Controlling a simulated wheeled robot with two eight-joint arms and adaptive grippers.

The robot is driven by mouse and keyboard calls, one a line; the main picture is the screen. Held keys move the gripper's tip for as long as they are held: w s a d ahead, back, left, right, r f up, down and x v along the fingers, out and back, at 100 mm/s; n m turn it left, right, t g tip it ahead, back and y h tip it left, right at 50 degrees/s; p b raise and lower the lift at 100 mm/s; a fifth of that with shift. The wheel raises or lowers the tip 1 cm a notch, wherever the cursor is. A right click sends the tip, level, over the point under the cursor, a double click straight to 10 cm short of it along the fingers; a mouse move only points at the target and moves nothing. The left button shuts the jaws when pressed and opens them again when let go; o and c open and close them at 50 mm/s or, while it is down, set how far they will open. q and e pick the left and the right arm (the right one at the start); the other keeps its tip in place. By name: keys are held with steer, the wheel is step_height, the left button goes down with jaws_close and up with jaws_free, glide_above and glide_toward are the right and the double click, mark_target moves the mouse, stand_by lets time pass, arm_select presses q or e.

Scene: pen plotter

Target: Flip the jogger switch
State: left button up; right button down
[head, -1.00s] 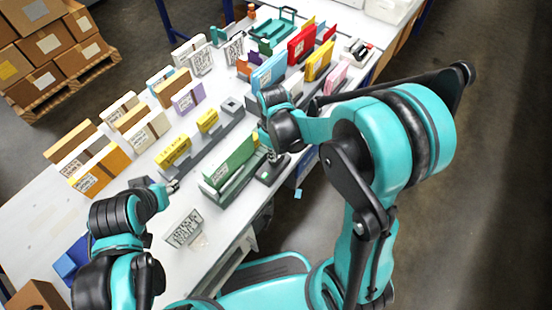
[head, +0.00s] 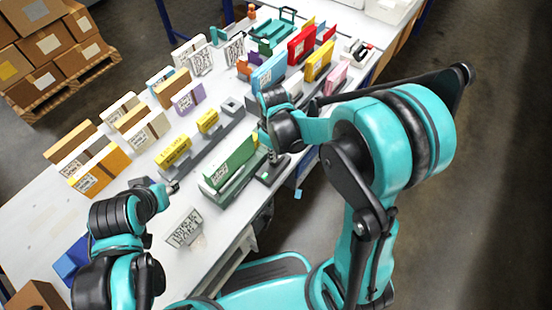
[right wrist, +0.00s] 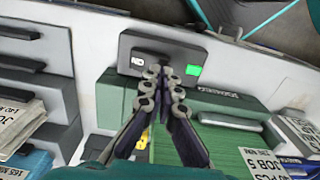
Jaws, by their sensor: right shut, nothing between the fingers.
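The jogger's dark switch box (right wrist: 150,48) is at the upper middle of the right wrist view, with a white-lettered label at its left and a lit green square at its right. In the head view the box (head: 272,172) stands at the table's front edge. My right gripper (right wrist: 163,75) is shut and empty, its fingertips over the box's middle; they hide the switch lever, and contact cannot be told. It also shows in the head view (head: 271,156). The green jogger (head: 229,187) holds a green paper stack. My left gripper (head: 172,187) is low over the table; its fingers are too small to judge.
Several boxed paper stacks and holders stand along the white table (head: 40,208). A yellow pack (head: 174,151) is behind the jogger. A white printed card holder (head: 185,228) is near the left gripper. The floor right of the table is free.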

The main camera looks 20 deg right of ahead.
steer(key=shift+f+b, duration=1)
steer(key=shift+f, duration=0.2)
stand_by(0.4)
steer(key=shift+r, duration=0.1)
steer(key=shift+r+p, duration=2.75)
steer(key=shift+r, duration=0.75)
steer(key=s+d+r+m+t+b, duration=0.1)
steer(key=s+d+r+m+t, duration=0.3)
steer(key=s+r+m+t, duration=0.3)
steer(key=s+r, duration=0.3)
steer(key=r, duration=0.1)
steer(key=shift+s+d+m, duration=0.15)
steer(key=shift+d+m, duration=0.15)
steer(key=shift+d, duration=0.05)
